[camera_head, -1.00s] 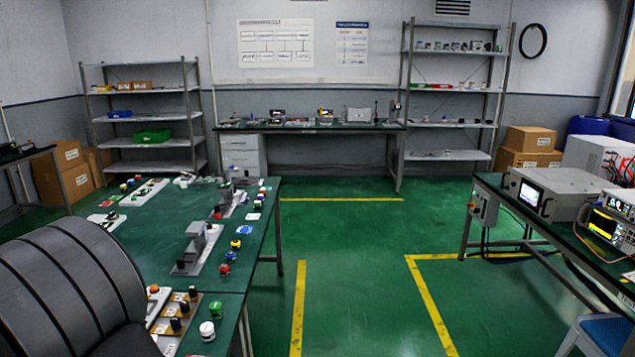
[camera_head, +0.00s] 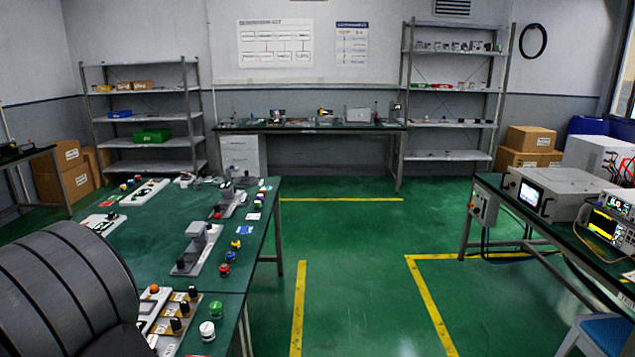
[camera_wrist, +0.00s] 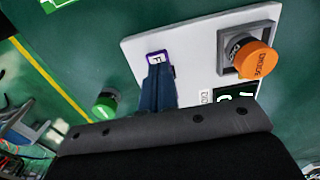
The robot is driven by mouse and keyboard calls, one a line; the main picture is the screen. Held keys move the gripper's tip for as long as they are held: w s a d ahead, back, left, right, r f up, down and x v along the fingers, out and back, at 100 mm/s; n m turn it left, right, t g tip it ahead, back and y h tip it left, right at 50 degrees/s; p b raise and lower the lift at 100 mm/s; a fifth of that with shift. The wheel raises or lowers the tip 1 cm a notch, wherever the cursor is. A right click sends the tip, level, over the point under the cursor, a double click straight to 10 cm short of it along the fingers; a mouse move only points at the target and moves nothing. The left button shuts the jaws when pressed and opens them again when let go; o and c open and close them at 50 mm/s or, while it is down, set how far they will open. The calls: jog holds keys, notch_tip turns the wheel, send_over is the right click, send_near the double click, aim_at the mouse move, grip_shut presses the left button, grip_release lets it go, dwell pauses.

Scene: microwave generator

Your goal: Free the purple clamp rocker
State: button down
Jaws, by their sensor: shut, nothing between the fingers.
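The purple clamp rocker (camera_wrist: 158,57) is a small purple-rimmed piece with a white face and a dark mark. It sits on a white panel (camera_wrist: 190,62) in the wrist view. My gripper (camera_wrist: 157,70) has its dark blue fingers together, with their tips right at the rocker's near edge. I cannot tell whether they touch it. The fingers hide the panel just below the rocker. In the head view my gripper and the rocker are not visible; my grey arm link fills the lower left.
An orange knob (camera_wrist: 255,60) on a grey square base stands right of the rocker. A dark green label (camera_wrist: 238,95) lies below it. A green button (camera_wrist: 105,103) is left of the fingers. In the head view, grey fixtures (camera_head: 198,245) and a panel of black knobs (camera_head: 182,318) crowd the bench.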

jog(key=shift+f, duration=0.2)
jog(key=shift+r, duration=3.55)
jog(key=shift+f, duration=0.1)
notch_tip(320, 180, down, 7)
jog(key=shift+r, duration=0.1)
notch_tip(320, 180, up, 16)
jog(key=w+a, duration=0.1)
jog(key=shift+f, duration=0.2)
